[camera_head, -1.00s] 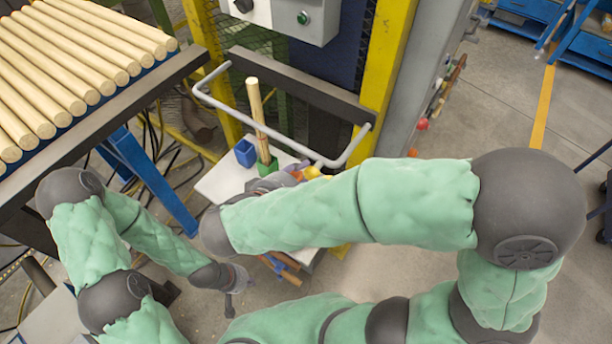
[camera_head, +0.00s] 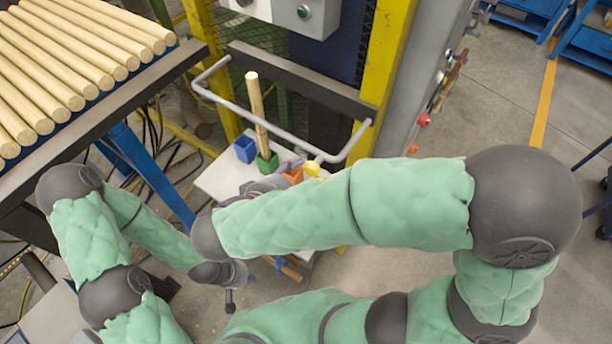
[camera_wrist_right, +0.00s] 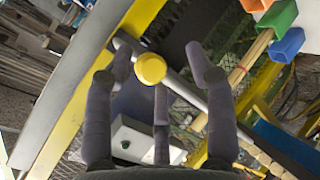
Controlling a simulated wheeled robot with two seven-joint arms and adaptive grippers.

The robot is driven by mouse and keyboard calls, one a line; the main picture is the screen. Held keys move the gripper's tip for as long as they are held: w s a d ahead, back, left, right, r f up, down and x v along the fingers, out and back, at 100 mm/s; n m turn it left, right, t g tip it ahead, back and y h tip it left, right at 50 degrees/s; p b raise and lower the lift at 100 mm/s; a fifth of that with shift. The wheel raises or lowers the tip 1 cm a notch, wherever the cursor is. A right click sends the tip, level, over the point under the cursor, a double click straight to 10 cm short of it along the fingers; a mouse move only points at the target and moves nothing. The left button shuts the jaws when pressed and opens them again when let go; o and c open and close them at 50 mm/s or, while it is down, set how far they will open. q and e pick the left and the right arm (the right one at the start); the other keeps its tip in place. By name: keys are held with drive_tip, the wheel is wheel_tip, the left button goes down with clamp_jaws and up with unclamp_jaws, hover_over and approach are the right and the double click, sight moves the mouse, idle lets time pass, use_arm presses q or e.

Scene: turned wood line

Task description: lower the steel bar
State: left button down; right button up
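The steel bar (camera_head: 262,124) is a grey U-shaped bar in the head view, its ends at the dark crossbeam between the yellow posts. In the right wrist view the bar (camera_wrist_right: 186,92) runs diagonally across the space in front of my right gripper (camera_wrist_right: 160,52). The gripper's fingers are spread apart, with a round yellow piece (camera_wrist_right: 150,68) between them near the bar. Contact with the bar cannot be told. In the head view my right arm hides most of this gripper. My left gripper (camera_head: 230,294) hangs low at the left, away from the bar; its fingers are unclear.
A white table (camera_head: 222,178) below the bar carries a blue bin (camera_head: 245,149), a green bin (camera_head: 267,163) with upright wooden sticks (camera_head: 257,110), and an orange bin (camera_head: 293,174). A rack of wooden rods (camera_head: 70,60) stands left. A grey control box (camera_head: 305,18) is above the bar.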

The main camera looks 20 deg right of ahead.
drive_tip(key=v, duration=1)
use_arm(q)
drive_tip(key=shift+a, duration=0.1)
use_arm(e)
drive_tip(key=shift+s+f, duration=0.1)
